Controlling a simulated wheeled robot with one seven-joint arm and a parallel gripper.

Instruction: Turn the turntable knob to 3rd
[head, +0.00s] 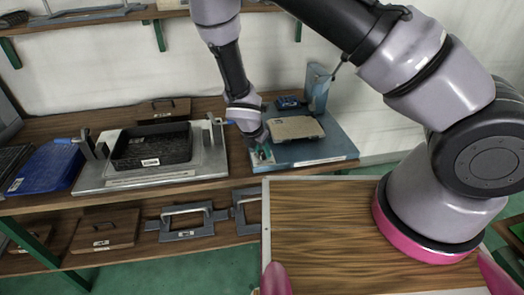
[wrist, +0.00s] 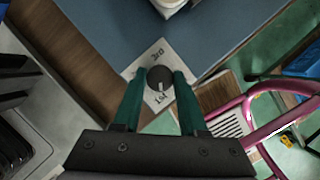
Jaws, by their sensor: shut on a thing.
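The turntable knob (wrist: 160,77) is a small dark round dial with a pale pointer line, on a white label plate (wrist: 150,54) at the corner of the blue-grey turntable panel (head: 335,147). The pointer line faces the lower side of the plate, near lettering that looks like "1st". Other lettering at the top of the plate is too small to read surely. My gripper (wrist: 158,88) has its two green fingers on either side of the knob, shut on it. In the head view my gripper (head: 262,155) is at the panel's front left corner and hides the knob.
A beige flat piece (head: 296,128) lies on the panel, with a blue-grey upright bracket (head: 317,88) behind. To the left stands a grey fixture (head: 100,180) with a black tray (head: 152,147), then a blue tray (head: 45,168). Grey handled frames (head: 187,220) lie on the lower shelf.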

